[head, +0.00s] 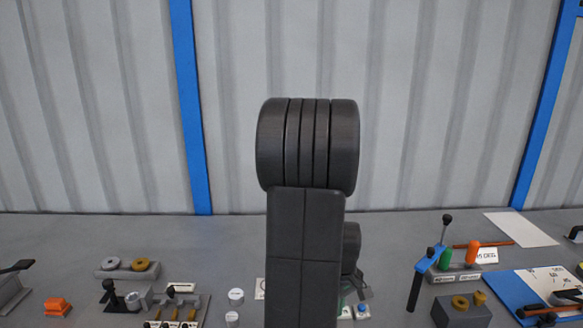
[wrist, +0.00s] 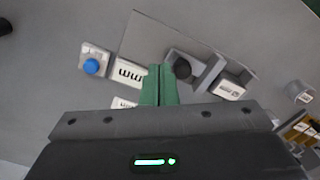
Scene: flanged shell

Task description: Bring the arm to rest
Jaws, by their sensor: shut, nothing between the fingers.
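My gripper (wrist: 159,86) shows in the wrist view with its two green fingers together, shut and empty. It is above a grey plate (wrist: 190,38) with labelled blocks on the bench; the height of the gap is hard to tell. In the head view my dark arm stands upright in the middle and hides most of the gripper and the bench part behind it.
A blue button (wrist: 91,66) on a pale base is left of the fingers. A corrugated wall (head: 100,100) stands behind.

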